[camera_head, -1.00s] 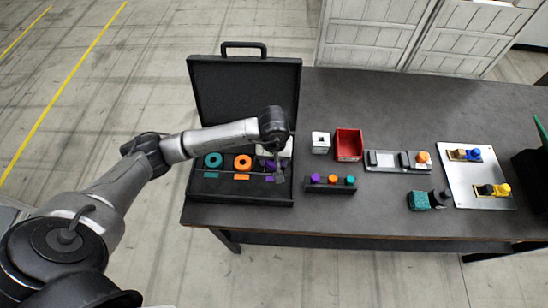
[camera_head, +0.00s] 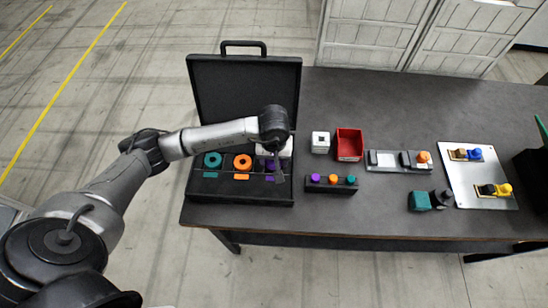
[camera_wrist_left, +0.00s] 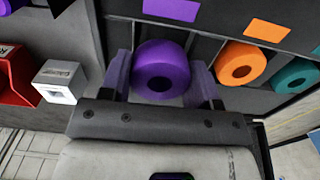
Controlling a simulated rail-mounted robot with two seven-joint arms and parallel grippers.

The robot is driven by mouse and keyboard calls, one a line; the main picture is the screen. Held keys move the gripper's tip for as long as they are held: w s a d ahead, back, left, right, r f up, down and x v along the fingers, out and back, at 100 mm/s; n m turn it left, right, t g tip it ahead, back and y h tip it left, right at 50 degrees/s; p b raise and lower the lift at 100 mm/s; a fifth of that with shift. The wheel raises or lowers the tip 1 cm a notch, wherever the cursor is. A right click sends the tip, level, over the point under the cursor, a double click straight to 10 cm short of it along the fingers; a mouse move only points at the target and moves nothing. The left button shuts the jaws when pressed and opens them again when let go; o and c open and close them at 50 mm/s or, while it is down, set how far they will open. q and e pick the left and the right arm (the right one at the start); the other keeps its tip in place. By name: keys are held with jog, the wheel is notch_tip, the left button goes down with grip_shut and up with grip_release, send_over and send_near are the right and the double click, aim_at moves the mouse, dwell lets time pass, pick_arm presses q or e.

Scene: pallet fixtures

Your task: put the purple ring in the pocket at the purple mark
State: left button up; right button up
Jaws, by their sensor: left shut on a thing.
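The purple ring (camera_wrist_left: 162,62) is between the two fingers of my left gripper (camera_wrist_left: 160,82), which is shut on it. In the head view my left gripper (camera_head: 276,174) is at the right part of the open black case (camera_head: 205,190) and partly covers the purple ring (camera_head: 270,164). The purple mark (camera_wrist_left: 172,9) is just beyond the ring in the wrist view, and the ring lines up with that mark's compartment. I cannot tell whether the ring rests on the pocket floor. My right gripper is not in view.
An orange ring (camera_head: 243,162) and a teal ring (camera_head: 213,160) lie in neighbouring pockets. A white block (camera_head: 320,142), a red bin (camera_head: 349,143) and a black rack with coloured pegs (camera_head: 331,184) stand right of the case. The case lid (camera_head: 243,95) stands open behind.

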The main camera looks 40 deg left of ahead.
pick_arm(q)
jog(key=shift+f+b, duration=0.75)
jog(key=shift+b, duration=0.05)
dwell(0.6)
jog(key=o, duration=1.1)
jog(key=shift+o, duration=0.4)
jog(key=shift+o, duration=0.8)
jog(key=shift+r+p, duration=2.1)
jog(key=shift+r, duration=2.4)
